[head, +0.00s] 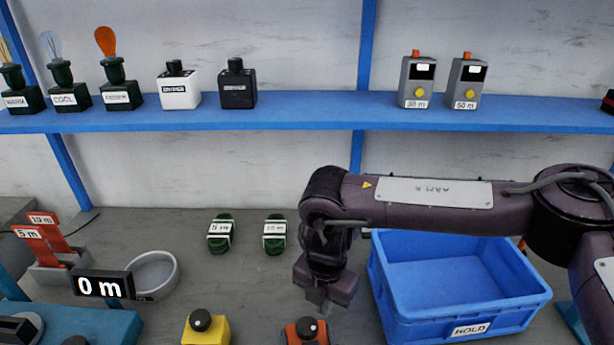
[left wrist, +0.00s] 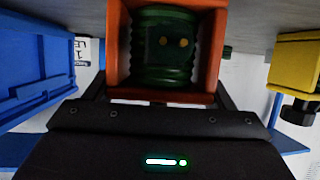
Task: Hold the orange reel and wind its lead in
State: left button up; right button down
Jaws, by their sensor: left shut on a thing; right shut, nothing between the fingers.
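The orange reel (head: 291,335) stands at the bottom edge of the head view, with a black knob on top. Its lower part is cut off there. In the left wrist view the orange reel (left wrist: 210,50) shows as an orange frame around a green ribbed coil with two yellow dots. My left gripper (left wrist: 160,97) is shut on it, its dark fingers partly hidden behind the frame; this gripper is not in the head view. My right gripper (head: 323,300) is shut and empty, pointing down just above and behind the knob. I cannot tell whether they touch. No loose lead is clearly visible.
A yellow reel (head: 205,334) stands left of the orange one. A blue HOLD bin (head: 455,325) is at right. Two green coils (head: 220,234) lie behind. A display (head: 103,286) reads 0 m beside a grey dish (head: 155,274). A blue shelf (head: 310,110) spans the back.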

jog(key=shift+r, duration=1.85)
pick_arm(q)
jog(key=o, duration=1)
jog(key=shift+s, duration=0.15)
